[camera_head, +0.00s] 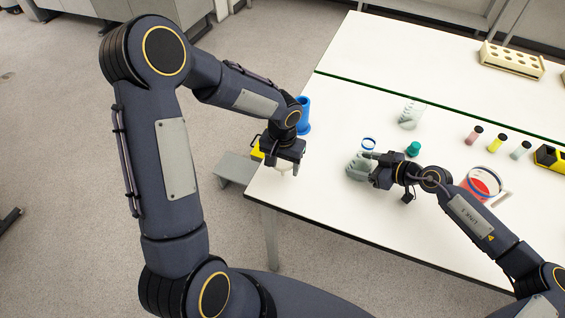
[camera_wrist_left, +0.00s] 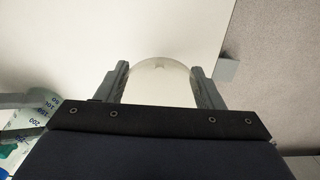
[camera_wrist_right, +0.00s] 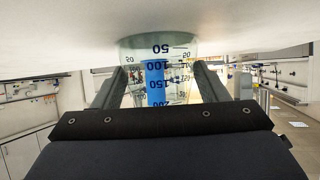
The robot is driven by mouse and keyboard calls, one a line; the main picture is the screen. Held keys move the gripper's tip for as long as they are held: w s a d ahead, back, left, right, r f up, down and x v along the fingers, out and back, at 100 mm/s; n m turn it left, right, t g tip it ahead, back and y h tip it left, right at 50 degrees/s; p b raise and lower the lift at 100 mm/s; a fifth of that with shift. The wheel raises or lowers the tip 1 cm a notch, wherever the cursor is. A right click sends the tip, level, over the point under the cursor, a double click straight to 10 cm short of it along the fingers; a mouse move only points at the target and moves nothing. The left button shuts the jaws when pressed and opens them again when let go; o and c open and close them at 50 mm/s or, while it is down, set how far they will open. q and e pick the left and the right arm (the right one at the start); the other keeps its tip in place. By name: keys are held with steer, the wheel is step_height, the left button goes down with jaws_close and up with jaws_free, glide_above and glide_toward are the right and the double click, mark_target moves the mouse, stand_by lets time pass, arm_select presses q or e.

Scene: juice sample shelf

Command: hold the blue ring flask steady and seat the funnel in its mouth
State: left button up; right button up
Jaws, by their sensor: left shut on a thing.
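My left gripper (camera_head: 284,158) is shut on a pale translucent funnel (camera_wrist_left: 162,82), held beyond the table's left edge or just over it. The funnel shows as a small white shape (camera_head: 283,168) under the gripper in the head view. The clear blue ring flask (camera_head: 357,166) stands on the table with a blue ring (camera_head: 368,143) near its top. My right gripper (camera_head: 374,168) is at the flask, with one finger on each side of its marked body (camera_wrist_right: 160,70). I cannot tell whether the fingers touch it. The flask also shows in the left wrist view (camera_wrist_left: 38,112).
A second clear flask (camera_head: 410,116) and a teal object (camera_head: 413,149) stand near the right gripper. A blue cylinder (camera_head: 303,115) stands by the left edge. Several vials (camera_head: 495,143), a red-filled beaker (camera_head: 482,184) and a cream rack (camera_head: 511,60) are right. The white table (camera_head: 350,95) is clear behind.

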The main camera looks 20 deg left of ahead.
arm_select(q)
steer(key=w+d+r+m, duration=0.2)
steer(key=w+d+r, duration=0.4)
steer(key=d+r, duration=0.35)
steer(key=w+d+r+m, duration=0.1)
steer(key=w+d+r, duration=0.4)
steer(key=d+r, duration=0.5)
steer(key=shift+d+f, duration=0.15)
steer(key=shift+f, duration=1.25)
steer(key=shift+d+f, duration=0.1)
steer(key=shift+f, duration=1.25)
steer(key=shift+f, duration=2.15)
steer(key=o, duration=1)
steer(key=shift+o, duration=0.2)
steer(key=shift+r, duration=0.15)
step_height(320, 180, up, 12)
